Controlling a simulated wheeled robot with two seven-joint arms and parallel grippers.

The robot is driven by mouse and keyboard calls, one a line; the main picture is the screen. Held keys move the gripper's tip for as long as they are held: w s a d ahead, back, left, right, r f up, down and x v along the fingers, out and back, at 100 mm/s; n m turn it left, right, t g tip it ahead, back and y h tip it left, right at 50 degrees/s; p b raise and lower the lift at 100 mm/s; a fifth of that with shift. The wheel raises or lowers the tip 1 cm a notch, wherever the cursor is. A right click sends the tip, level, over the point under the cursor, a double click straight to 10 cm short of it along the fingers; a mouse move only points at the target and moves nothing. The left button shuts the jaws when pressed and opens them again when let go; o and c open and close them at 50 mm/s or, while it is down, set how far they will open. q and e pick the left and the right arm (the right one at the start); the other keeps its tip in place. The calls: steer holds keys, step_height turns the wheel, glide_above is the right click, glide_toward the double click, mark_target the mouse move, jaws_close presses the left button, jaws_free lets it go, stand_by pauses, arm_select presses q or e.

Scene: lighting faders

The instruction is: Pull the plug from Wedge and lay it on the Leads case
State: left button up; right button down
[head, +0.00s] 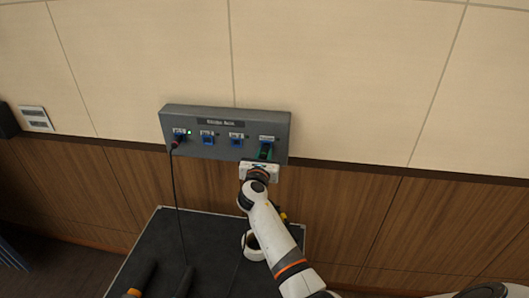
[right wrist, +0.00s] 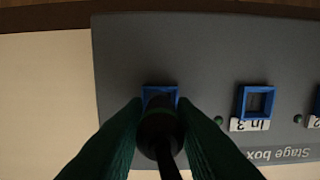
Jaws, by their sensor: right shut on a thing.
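The stage box (head: 215,128) is a grey panel on the wall with a row of blue sockets. My right gripper (head: 265,153) is at the rightmost socket, its green fingers shut on a black plug. In the right wrist view the plug (right wrist: 157,130) sits between the fingers, in front of or in the blue socket frame (right wrist: 159,92); how deep it sits is hidden. Its cable runs out toward the camera. That socket's label is not legible. The Leads case (head: 210,235), a dark flat top with a pale metal rim, is below the box. My left gripper is not in view.
Another plug (head: 174,146) with a red part sits in the leftmost socket, its black cable hanging down over the case. Socket In 3 (right wrist: 256,101) is empty beside the held plug. Dark shapes with orange (head: 135,292) stand at the bottom edge.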

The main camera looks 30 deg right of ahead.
steer(key=shift+p+v, duration=0.9)
steer(key=shift+v, duration=0.85)
steer(key=s+a+f+n+t+y+b, duration=0.1)
steer(key=s+a+y, duration=0.4)
steer(key=s, duration=0.9)
steer(key=s+a+f+n+t+y+b, duration=0.1)
steer(key=s+a+n+y+b, duration=0.3)
steer(key=s+a, duration=0.4)
steer(key=s+n+t+y, duration=0.1)
steer(key=s+n, duration=0.1)
steer(key=s, duration=0.4)
steer(key=shift+s+b, duration=0.15)
steer(key=shift+b, duration=0.15)
